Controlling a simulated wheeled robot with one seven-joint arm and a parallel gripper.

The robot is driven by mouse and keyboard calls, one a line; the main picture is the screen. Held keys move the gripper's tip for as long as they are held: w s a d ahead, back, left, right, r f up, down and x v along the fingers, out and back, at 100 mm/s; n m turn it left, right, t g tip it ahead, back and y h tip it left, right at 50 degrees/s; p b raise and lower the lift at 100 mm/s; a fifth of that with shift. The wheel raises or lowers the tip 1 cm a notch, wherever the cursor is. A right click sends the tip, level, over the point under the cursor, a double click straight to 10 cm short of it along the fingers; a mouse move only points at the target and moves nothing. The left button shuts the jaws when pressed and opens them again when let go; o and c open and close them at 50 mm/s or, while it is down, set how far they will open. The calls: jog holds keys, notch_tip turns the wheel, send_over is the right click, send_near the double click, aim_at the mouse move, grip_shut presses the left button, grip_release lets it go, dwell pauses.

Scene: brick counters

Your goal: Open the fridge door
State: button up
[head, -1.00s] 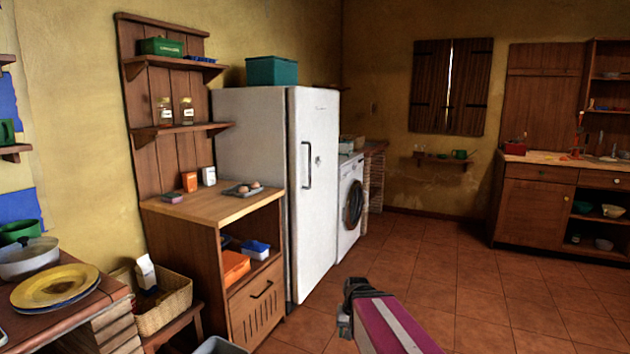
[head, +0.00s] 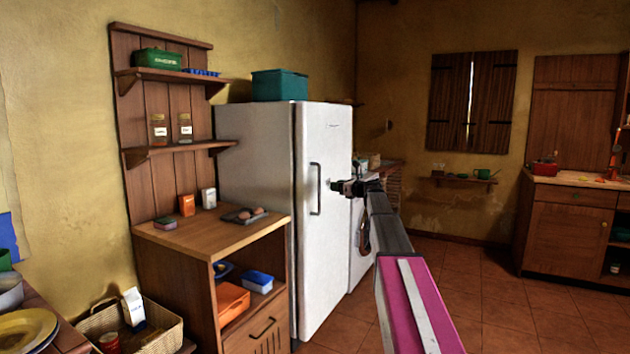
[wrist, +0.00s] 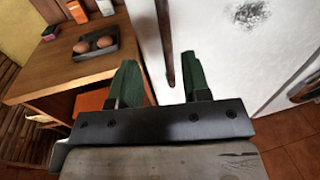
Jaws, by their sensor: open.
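The white fridge (head: 325,240) stands against the left wall, and its door is closed. A dark vertical handle (head: 315,188) is on the left side of the door front. My gripper (head: 335,185) is raised in front of the door, just right of the handle in the head view. In the wrist view my gripper (wrist: 158,85) has its two green fingers apart with nothing between them. The handle (wrist: 165,45) shows beyond the fingertips, lined up with the gap between them, and the fridge door (wrist: 225,50) is behind it.
A wooden cabinet (head: 215,232) with a tray of eggs (head: 245,215) on top stands directly left of the fridge. A washing machine (head: 362,240) is right of it, partly hidden by my arm. The tiled floor (head: 480,290) on the right is clear.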

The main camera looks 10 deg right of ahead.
jog(key=r+x, duration=0.1)
jog(key=x, duration=1)
jog(key=shift+w+d, duration=0.2)
jog(key=shift+w, duration=0.05)
jog(key=shift+r, duration=0.1)
grip_shut()
